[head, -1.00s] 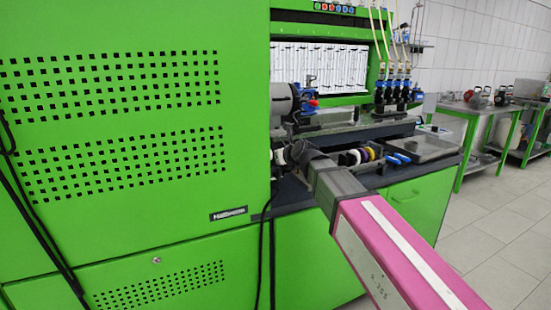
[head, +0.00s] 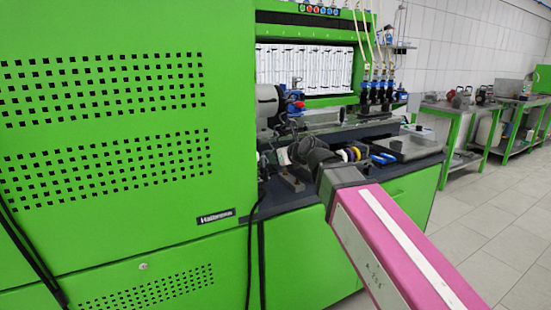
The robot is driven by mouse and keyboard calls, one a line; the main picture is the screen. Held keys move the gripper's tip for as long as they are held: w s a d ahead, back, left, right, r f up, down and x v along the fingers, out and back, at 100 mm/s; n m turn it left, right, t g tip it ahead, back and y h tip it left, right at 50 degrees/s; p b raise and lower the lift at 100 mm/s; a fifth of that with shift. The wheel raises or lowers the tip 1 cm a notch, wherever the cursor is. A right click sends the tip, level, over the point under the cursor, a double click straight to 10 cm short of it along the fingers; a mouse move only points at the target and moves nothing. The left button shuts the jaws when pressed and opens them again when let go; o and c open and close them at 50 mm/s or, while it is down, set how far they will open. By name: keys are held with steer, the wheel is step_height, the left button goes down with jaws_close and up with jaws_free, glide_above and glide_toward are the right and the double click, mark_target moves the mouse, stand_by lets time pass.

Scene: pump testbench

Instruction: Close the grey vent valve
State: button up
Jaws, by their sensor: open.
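I cannot make out the grey vent valve for certain in the head view. A grey cylindrical pump body (head: 268,104) with blue and red fittings (head: 294,103) sits on the bench, just right of the large green cabinet. My gripper (head: 300,157) is at the end of my pink arm, over the dark front ledge of the bench, below and right of the pump body. It is open, and I see nothing held in it. Its fingertips are small and dark against the bench, and the wrist hides part of the ledge behind.
The green cabinet (head: 110,232) fills the left side. A black cable (head: 249,250) hangs down its right edge. Blue-topped injectors (head: 376,92) stand at the back right of the bench, with a grey tray (head: 410,148) in front. The tiled floor (head: 490,240) at right is clear.

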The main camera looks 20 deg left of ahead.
steer(key=w+r+n+g+y, duration=0.3)
steer(key=w+n+g+y, duration=0.4)
steer(key=n+g, duration=0.15)
glide_toward(263, 164)
steer(key=a, duration=0.1)
steer(key=w+a+r+g, duration=0.1)
steer(key=shift+a+r+m, duration=0.1)
steer(key=shift+a+m, duration=0.15)
steer(key=shift+a, duration=0.15)
steer(key=a, duration=0.5)
steer(key=s+a, duration=0.1)
steer(key=a, duration=0.1)
steer(key=shift+a+r, duration=0.15)
steer(key=shift+a, duration=0.1)
